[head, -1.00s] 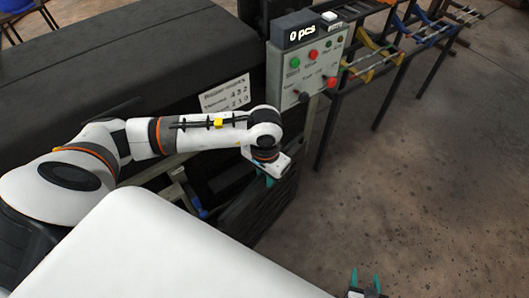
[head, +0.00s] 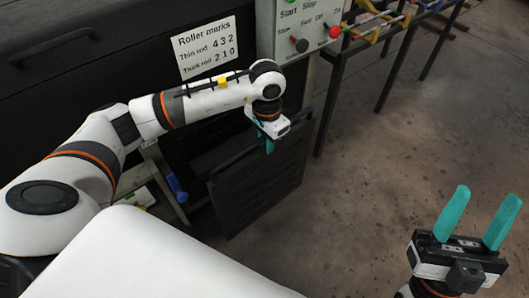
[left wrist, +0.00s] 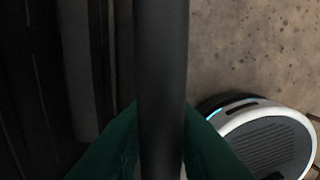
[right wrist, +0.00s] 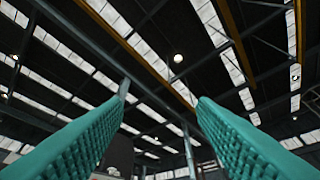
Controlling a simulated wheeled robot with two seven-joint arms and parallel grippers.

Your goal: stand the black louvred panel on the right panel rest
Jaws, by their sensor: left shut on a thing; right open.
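The black louvred panel (head: 262,190) hangs upright beside the dark machine in the head view, its face partly shaded. My left gripper (head: 267,142) is shut on its top edge. In the left wrist view the panel (left wrist: 161,70) shows edge-on as a dark bar between the teal fingers. I cannot tell whether its lower edge touches anything. My right gripper (head: 478,218) is open and empty, fingers pointing up, at the right of the head view. In the right wrist view its two fingers (right wrist: 160,130) stand apart against the roof. I cannot make out the right panel rest.
The dark machine body (head: 80,75) with a roller-marks sign (head: 206,48) stands behind my left arm. A control box (head: 300,30) is above the panel. A blue-handled thing (head: 177,188) lies left of the panel. Racks (head: 385,25) stand at the back right. The floor (head: 370,160) right of the panel looks clear.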

